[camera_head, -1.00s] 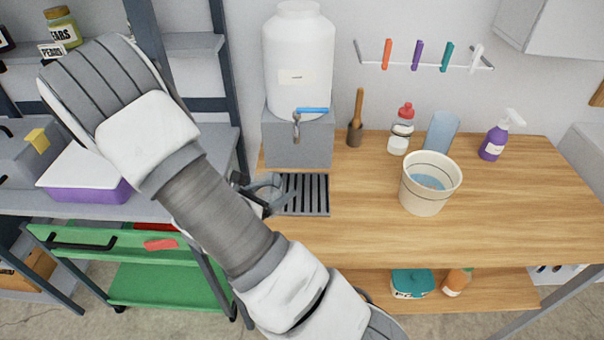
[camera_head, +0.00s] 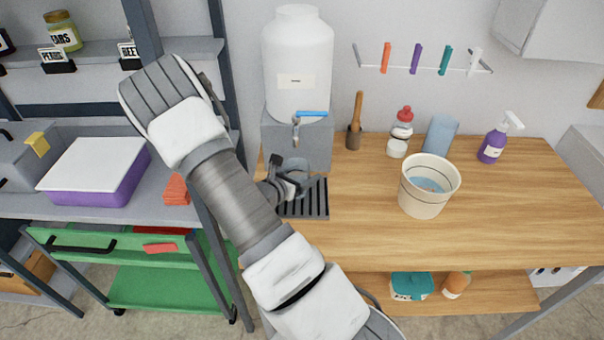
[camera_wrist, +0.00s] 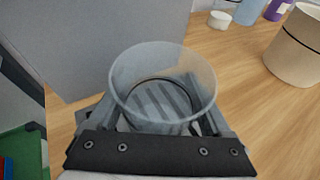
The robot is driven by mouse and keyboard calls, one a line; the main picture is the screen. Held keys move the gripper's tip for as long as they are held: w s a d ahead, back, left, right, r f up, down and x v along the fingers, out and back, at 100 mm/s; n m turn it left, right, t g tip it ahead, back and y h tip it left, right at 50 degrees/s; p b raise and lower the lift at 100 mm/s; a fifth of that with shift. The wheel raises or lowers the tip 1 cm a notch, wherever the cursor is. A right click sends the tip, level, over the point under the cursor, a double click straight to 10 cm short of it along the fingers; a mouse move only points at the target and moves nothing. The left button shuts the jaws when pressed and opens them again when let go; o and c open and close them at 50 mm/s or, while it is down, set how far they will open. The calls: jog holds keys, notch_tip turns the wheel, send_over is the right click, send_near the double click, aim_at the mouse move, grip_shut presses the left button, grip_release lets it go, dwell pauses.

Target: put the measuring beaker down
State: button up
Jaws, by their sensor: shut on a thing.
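The measuring beaker (camera_wrist: 163,88) is clear and upright in the wrist view, with the slats of the drip tray showing through it. My gripper (camera_wrist: 160,128) is shut on its near side. In the head view the beaker (camera_head: 297,167) is small and partly hidden by my gripper (camera_head: 290,184). It is over the back part of the slatted drip tray (camera_head: 312,205), below the tap (camera_head: 296,130) of the white water container. I cannot tell whether its base touches the tray.
The white container (camera_head: 297,60) stands on a grey block (camera_head: 318,148) right behind the tray. A cream bucket (camera_head: 425,196) with bluish contents stands to the right. A red-capped bottle (camera_head: 400,135) and a purple spray bottle (camera_head: 493,146) are farther back. The front of the wooden table (camera_head: 500,225) is clear.

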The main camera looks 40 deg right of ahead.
jog(key=shift+f, duration=0.25)
jog(key=o, duration=1.1)
jog(key=shift+r, duration=0.1)
jog(key=shift+a+r, duration=0.2)
jog(key=shift+r, duration=0.1)
jog(key=v, duration=1.1)
jog(key=shift+s+a, duration=0.15)
jog(key=shift+a, duration=0.05)
jog(key=s+a+r+m+g+y, duration=0.2)
jog(key=s+r+m+g+y, duration=0.3)
jog(key=s+r+m, duration=0.65)
jog(key=s+a+r+m+t+y, duration=0.5)
jog(key=a+r+m+y, duration=0.3)
jog(key=a+r+m, duration=0.2)
jog(key=s+a+r, duration=0.1)
jog(key=a, duration=0.1)
jog(key=shift+a+r+m+t, duration=0.3)
jog(key=shift+r+m, duration=0.05)
